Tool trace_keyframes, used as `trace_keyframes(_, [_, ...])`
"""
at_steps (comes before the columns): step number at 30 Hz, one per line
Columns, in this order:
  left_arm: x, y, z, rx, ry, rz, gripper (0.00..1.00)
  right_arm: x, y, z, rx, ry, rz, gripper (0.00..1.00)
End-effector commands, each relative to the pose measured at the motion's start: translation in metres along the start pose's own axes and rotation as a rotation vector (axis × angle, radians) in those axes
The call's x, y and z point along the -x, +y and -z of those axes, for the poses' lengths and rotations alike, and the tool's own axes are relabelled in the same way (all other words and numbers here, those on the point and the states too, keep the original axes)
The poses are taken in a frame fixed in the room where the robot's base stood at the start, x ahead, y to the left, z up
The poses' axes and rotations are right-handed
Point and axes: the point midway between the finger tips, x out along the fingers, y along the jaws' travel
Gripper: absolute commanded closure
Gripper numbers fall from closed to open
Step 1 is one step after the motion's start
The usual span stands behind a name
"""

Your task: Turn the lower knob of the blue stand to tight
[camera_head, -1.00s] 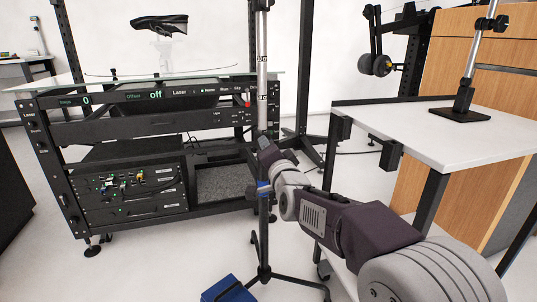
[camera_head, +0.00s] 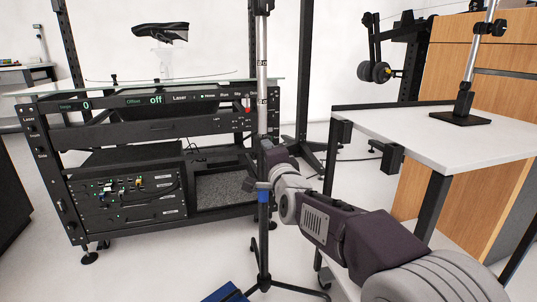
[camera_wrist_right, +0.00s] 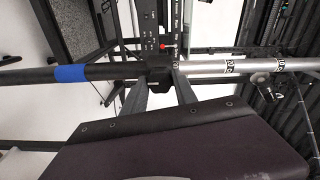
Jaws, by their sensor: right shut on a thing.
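The blue stand is a tripod with a black lower tube (camera_head: 263,225), a blue band (camera_head: 263,187) and a silver upper pole (camera_head: 262,70). In the right wrist view the pole lies sideways, with the blue band (camera_wrist_right: 70,73) at left and the silver pole (camera_wrist_right: 225,67) at right. A black collar with the lower knob (camera_wrist_right: 158,70) sits where the tubes meet. My right gripper (camera_wrist_right: 160,88) has its fingers on either side of this part and is shut on the knob, whose own shape is mostly hidden. In the head view my right gripper (camera_head: 265,155) is at the pole above the blue band. My left gripper is out of view.
A black equipment rack (camera_head: 150,130) stands behind and left of the pole. A white table (camera_head: 440,140) holds another stand (camera_head: 465,105) at right. A blue object (camera_head: 225,292) lies on the floor by the tripod legs.

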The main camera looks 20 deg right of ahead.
Motion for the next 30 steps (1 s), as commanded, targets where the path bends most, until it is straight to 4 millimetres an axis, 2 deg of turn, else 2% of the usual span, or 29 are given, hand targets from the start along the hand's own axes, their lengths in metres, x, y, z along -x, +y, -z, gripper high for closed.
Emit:
trace_keyframes(6, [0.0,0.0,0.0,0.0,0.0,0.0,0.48,0.0,0.001,0.0,-0.002,-0.001,-0.003,1.0])
trace_keyframes(7, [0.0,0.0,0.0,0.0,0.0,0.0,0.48,0.0,0.001,0.0,-0.002,-0.001,-0.003,0.61])
trace_keyframes(9, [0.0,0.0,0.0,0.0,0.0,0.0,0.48,0.0,0.001,0.0,-0.001,-0.001,-0.003,0.44])
trace_keyframes(20, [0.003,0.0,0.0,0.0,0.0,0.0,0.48,0.004,-0.002,0.0,0.0,0.0,0.0,0.44])
trace_keyframes(23, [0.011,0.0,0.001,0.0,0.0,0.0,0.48,0.018,-0.004,0.0,0.0,-0.001,0.0,0.44])
trace_keyframes(30, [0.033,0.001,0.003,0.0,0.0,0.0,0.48,0.067,-0.005,0.001,0.0,-0.001,-0.002,0.44])
